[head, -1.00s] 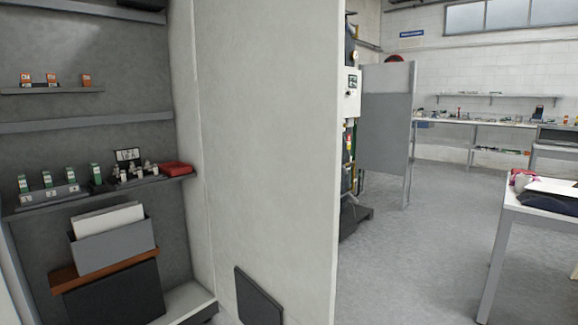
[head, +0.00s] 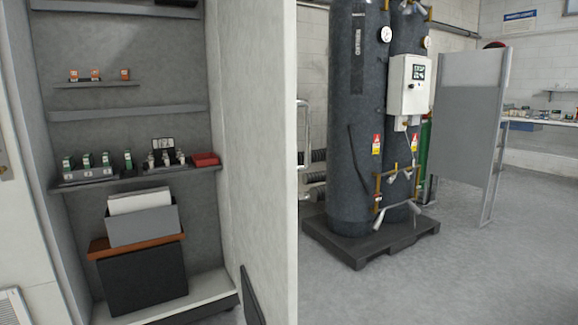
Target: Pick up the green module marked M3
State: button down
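Several small green-and-white modules (head: 87,161) stand upright in a row on a shelf (head: 140,182) of the cabinet at the left of the head view. Three of them stand in a grey rack (head: 88,174) with small labels on its front. One more green module (head: 128,160) stands a little apart to the right. The markings are too small to read, so I cannot tell which is M3. My gripper is not in view.
Orange modules (head: 96,74) sit on a higher shelf. A red box (head: 205,159) and small metal fittings (head: 166,158) share the modules' shelf. A grey bin (head: 143,226) is below. A panel (head: 251,140) bounds the cabinet's right; dark tanks (head: 350,130) stand beyond. Floor (head: 480,270) is clear at right.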

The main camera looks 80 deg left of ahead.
aim_at(106, 157)
jog(key=i, duration=1.6)
jog(key=u, duration=4.1)
jog(key=i, duration=1.05)
jog(key=z, duration=0.05)
